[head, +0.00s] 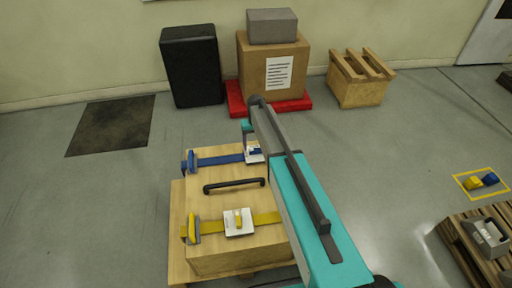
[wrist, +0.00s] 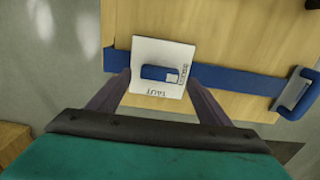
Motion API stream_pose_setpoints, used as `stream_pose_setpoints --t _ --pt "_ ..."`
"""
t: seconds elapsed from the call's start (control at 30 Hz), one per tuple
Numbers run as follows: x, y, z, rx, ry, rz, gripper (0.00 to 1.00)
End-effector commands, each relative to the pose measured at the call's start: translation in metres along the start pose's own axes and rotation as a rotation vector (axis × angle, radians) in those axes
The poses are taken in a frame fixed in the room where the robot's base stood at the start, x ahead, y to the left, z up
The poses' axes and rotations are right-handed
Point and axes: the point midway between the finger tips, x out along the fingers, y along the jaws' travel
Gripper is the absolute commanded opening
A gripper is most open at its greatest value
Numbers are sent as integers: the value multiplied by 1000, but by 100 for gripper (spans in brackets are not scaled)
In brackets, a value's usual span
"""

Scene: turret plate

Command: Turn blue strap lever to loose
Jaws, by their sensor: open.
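The blue strap lever (wrist: 154,72) sits on a white plate (wrist: 146,48) on the blue strap (wrist: 232,80). It lies roughly along the strap, its small pale end to the right in the wrist view. TAUT is printed upside down on the plate's lower edge; small sideways lettering, seemingly LOOSE, is at its right. My gripper (wrist: 160,77) is open, its fingers at either side of the plate's lower part, with the lever between them and nothing gripped; contact cannot be told. In the head view the blue lever (head: 255,151) is partly hidden by my arm.
The wooden crate (head: 215,170) has a black handle (head: 234,185) and a yellow strap (head: 265,218) with a yellow lever (head: 238,220). A blue buckle (wrist: 294,94) is at the strap's right in the wrist view. Floor left of the crate is clear.

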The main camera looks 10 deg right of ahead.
Motion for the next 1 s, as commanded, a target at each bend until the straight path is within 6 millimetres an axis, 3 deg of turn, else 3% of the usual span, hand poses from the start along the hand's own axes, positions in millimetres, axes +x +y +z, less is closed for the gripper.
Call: stream_pose_setpoints --t 0.6,1.0 --pt "-96 -1 1 -1 0 -1 72" --pt "-113 -1 1 -1 -2 -1 72"
